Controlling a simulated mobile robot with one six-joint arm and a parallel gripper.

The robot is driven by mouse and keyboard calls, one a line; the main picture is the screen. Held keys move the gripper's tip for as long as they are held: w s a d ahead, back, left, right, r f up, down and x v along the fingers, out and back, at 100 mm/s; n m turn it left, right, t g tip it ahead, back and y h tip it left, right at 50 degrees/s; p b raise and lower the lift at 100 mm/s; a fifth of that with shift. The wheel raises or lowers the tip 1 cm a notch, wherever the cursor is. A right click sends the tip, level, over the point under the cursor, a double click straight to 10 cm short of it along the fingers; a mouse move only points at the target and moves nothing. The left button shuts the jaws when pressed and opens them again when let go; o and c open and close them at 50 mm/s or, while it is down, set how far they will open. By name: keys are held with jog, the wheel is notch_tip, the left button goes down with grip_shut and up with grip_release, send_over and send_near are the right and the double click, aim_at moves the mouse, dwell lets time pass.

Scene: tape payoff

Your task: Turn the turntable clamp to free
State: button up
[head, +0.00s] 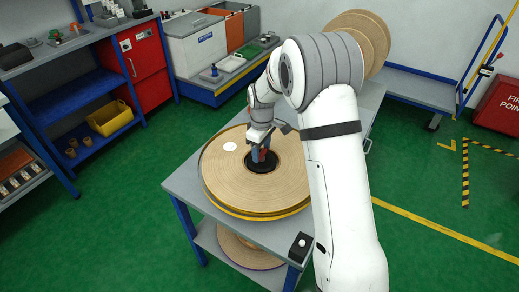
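The turntable carries a large tan tape reel (225,178) with a yellow rim, lying flat on a grey table (181,182). The clamp's exact position is too small to read.
A black box with a white button (301,246) sits at the table's front corner. Another reel (248,250) lies on the shelf below. Large reels (352,30) stand behind my arm. A blue shelf unit (75,95) is at left. Green floor (440,210) is clear at right.

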aim_at(262, 152)
jog(key=o, duration=0.4)
jog(key=shift+r, duration=3.9)
jog(key=shift+s+d+r, duration=0.15)
jog(key=shift+r, duration=0.1)
jog(key=s+d+r+m+t, duration=0.1)
jog(key=s+d+r+m, duration=0.35)
jog(key=s, duration=0.65)
jog(key=s+d+r+m+t, duration=0.1)
jog(key=s+d+r+m, duration=0.4)
jog(key=s, duration=0.5)
jog(key=s+d+m, duration=0.2)
jog(key=s, duration=0.7)
jog(key=shift+s+f+t, duration=0.25)
jog(key=shift+f+t, duration=0.05)
jog(key=shift+f, duration=0.15)
